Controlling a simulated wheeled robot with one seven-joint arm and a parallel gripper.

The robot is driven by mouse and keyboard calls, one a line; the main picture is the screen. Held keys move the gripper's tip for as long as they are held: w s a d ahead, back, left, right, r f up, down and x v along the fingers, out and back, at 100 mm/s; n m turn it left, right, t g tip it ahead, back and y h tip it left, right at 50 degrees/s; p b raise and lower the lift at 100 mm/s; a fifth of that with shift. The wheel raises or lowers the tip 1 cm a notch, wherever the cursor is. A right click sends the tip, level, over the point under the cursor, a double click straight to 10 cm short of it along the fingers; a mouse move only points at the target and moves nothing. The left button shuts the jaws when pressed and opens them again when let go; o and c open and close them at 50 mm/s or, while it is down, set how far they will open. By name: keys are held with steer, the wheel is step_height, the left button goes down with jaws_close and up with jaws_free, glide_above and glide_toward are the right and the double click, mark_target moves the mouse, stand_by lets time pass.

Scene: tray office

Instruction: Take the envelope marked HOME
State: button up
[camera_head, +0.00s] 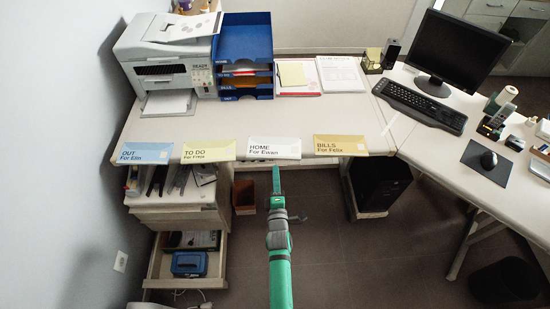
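The white envelope marked HOME, For Ewan (287,154) lies at the front edge of the desk, third from the left in a row of envelopes. My gripper (276,169) is in front of the desk edge, just below this envelope in the picture. A narrow gap shows between the fingertips and the envelope. The gripper is seen nearly edge-on, so its opening does not show. Nothing is visibly held in it.
Beside it lie a blue OUT envelope (160,147), a yellow TO DO envelope (222,146) and an orange BILLS envelope (353,139). Behind stand a printer (165,66) and blue trays (246,45). An open drawer (155,265) juts out at lower left. The desk middle is clear.

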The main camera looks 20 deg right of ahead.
mark_target(275, 158)
steer(key=shift+x, duration=3.55)
